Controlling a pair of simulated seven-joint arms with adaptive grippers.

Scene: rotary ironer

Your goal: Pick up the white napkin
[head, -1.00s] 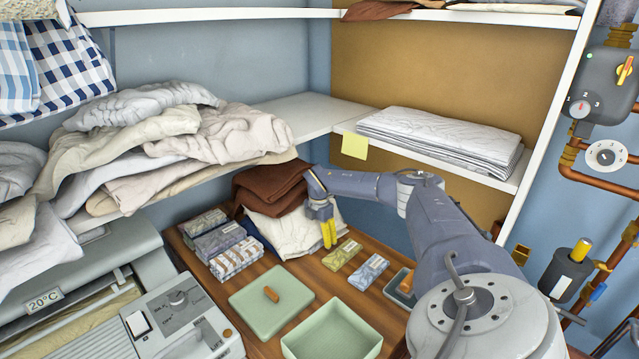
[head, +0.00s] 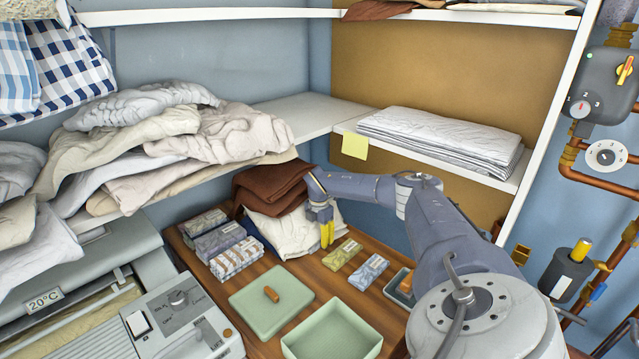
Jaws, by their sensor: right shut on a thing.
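The white napkin (head: 283,233) is a crumpled white cloth on the wooden table, partly under a folded brown cloth (head: 270,190). My right gripper (head: 327,240) points down with its yellow fingers at the right edge of the napkin. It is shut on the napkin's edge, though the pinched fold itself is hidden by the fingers. The napkin still rests on the table. My left gripper is not in view.
Several small patterned packets (head: 217,239) stand left of the napkin. A green lid (head: 255,312) and an open green box (head: 333,322) are in front. A shelf (head: 440,160) with folded white linen is behind.

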